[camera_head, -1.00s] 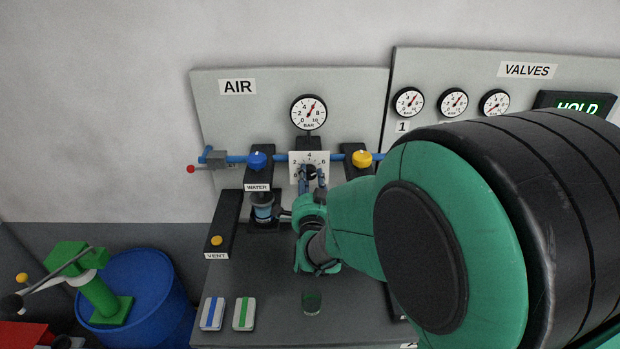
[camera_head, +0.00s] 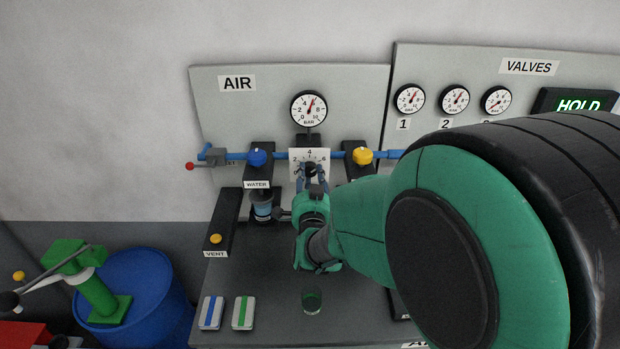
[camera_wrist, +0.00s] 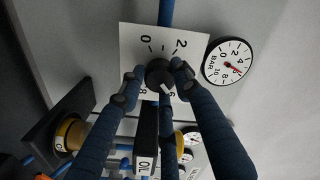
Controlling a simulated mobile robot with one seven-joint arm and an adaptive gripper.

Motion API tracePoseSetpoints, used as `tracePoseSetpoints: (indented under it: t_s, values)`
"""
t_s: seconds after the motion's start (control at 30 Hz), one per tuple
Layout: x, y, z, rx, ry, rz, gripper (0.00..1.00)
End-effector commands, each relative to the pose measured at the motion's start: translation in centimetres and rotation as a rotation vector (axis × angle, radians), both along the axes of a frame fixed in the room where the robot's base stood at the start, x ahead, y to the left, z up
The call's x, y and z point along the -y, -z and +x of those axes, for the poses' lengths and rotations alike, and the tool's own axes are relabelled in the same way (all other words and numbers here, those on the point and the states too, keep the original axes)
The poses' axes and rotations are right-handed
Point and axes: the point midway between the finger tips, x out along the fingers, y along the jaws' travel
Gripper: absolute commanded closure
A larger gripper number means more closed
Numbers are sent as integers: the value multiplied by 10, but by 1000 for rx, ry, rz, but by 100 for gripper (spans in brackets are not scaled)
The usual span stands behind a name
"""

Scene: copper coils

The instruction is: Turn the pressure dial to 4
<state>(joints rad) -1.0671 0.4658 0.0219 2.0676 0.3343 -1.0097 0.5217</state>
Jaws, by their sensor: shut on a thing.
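The pressure dial is a black knob (camera_wrist: 158,73) on a white square plate (camera_head: 321,154) marked with numbers, under the AIR panel gauge. In the wrist view, 0, 2, 6 and 8 show on the plate and 4 is hidden by a finger. A light mark on the knob points towards the 6 side. My gripper (camera_head: 312,172) reaches the dial from the front.
The blue WATER knob (camera_head: 257,157) is left of the dial and a yellow knob (camera_head: 362,156) is right. A blue pipe (camera_head: 279,155) runs behind. A small blue canister (camera_head: 263,206) stands close left of my gripper.

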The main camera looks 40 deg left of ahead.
Motion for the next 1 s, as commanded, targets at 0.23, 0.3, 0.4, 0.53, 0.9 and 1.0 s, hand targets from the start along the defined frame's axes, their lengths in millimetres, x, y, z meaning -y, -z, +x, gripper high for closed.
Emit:
tracePoseSetpoints:
  t_s: [0.23,0.3,0.4,0.53,0.9,1.0]
  values:
    - [0,-1,1,149,2,-142,94]
    - [0,-1,1,196,2,-190,94]
    - [0,-2,1,264,2,-258,94]
    - [0,-3,0,351,3,-343,94]
    - [-1,-3,0,545,2,-540,94]
    - [-1,-4,0,577,2,-570,94]
